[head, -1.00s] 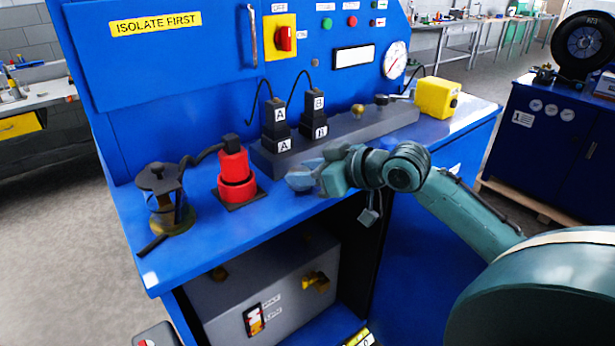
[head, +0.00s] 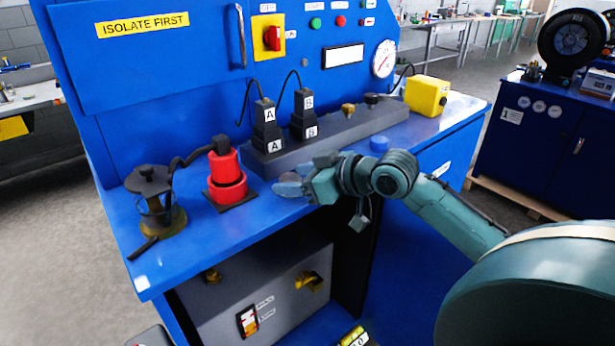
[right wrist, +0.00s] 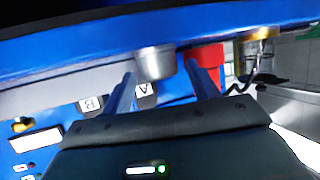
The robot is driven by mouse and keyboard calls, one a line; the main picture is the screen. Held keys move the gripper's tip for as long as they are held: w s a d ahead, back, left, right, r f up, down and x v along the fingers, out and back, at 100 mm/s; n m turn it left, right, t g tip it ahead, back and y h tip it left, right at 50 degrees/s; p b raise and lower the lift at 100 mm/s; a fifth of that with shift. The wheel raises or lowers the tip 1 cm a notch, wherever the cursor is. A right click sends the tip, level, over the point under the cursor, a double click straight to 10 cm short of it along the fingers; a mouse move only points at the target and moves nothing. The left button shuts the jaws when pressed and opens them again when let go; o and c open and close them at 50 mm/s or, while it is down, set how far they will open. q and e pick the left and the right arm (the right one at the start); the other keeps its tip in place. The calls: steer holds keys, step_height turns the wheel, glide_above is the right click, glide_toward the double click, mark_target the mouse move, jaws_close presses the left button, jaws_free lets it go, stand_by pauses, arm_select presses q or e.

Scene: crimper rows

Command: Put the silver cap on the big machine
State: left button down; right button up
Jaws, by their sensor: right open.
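The silver cap (right wrist: 154,62) shows in the right wrist view as a grey cylinder between the two blue fingers. My right gripper (right wrist: 160,82) is open around it; I cannot tell whether either finger touches it. In the head view my right gripper (head: 292,188) is low over the front of the bench top, right of the red socket, and the cap is hard to make out there. The big machine (head: 170,75) is the blue bench with an upright panel. My left gripper is not in view.
On the bench stand a glass-and-black pot (head: 152,200), a red socket (head: 225,175), a grey bar (head: 340,130) with black A and B plugs, a small blue piece (head: 379,145) and a yellow box (head: 427,95). A grey case (head: 265,290) is on the shelf below.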

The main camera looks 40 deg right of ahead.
steer(key=shift+s+d+r, duration=0.1)
steer(key=shift+s, duration=0.1)
steer(key=b+v, duration=0.1)
steer(key=v, duration=1.1)
step_height(320, 180, down, 22)
steer(key=a+m+g+h, duration=0.1)
steer(key=a+m+h, duration=0.1)
steer(key=a+m, duration=0.1)
steer(key=s+a+f+n, duration=0.1)
steer(key=s+a+f, duration=0.3)
steer(key=a, duration=0.5)
steer(key=s+a+f, duration=0.4)
steer(key=a+f, duration=0.3)
steer(key=a, duration=0.2)
steer(key=shift+a+f+n+y, duration=0.25)
steer(key=shift+a+n+y, duration=0.05)
steer(key=shift+n+y, duration=0.1)
